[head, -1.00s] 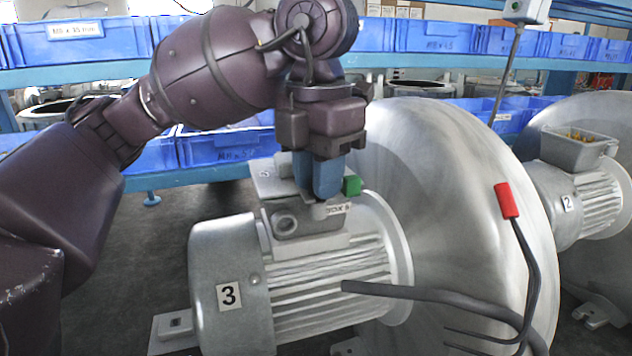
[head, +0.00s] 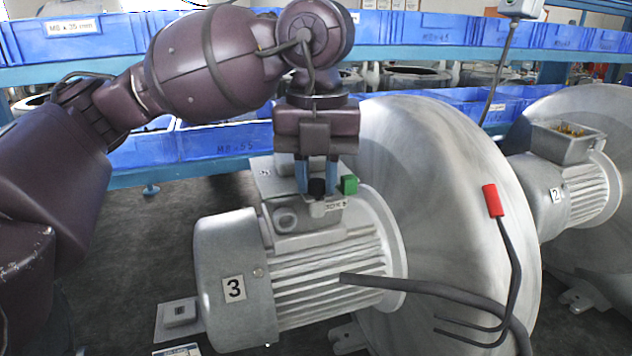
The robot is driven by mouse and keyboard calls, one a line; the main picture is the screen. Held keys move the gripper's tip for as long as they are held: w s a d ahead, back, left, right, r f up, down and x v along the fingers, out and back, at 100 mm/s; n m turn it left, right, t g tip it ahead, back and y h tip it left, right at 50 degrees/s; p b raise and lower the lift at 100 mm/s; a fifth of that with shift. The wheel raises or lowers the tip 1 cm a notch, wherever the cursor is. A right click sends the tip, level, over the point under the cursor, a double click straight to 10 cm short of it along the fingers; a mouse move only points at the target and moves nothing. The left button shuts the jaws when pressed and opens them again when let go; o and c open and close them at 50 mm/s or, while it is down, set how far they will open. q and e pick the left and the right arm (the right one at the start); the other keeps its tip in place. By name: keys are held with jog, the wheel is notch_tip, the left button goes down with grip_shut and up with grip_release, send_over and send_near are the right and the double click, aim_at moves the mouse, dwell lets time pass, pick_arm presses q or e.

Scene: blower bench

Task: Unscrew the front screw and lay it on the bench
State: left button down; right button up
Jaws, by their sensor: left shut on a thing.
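The blower motor marked 3 (head: 232,262) has a grey terminal box (head: 292,222) on top. My left gripper (head: 317,188) points straight down over this box. Its two blue fingers are shut on a small dark screw head (head: 317,187), which shows between the fingertips. The screw's lower part is hidden, so I cannot tell how far it sits in the box. A labelled tab (head: 330,205) is just below the fingertips. My right gripper is not in view.
A green block (head: 349,184) is close beside the fingers on the right. The large fan housing (head: 440,200) rises to the right. A red-tipped cable (head: 493,200) hangs in front of it. Blue bins (head: 215,140) line the back. The dark surface (head: 170,225) left of the motor is clear.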

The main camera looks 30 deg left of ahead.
pick_arm(q)
jog(key=n, duration=0.3)
jog(key=shift+n+p, duration=0.35)
jog(key=shift+n, duration=0.65)
jog(key=n, duration=0.5)
jog(key=shift+n, duration=1.2)
jog(key=c, duration=1.2)
grip_release()
jog(key=shift+c, duration=0.2)
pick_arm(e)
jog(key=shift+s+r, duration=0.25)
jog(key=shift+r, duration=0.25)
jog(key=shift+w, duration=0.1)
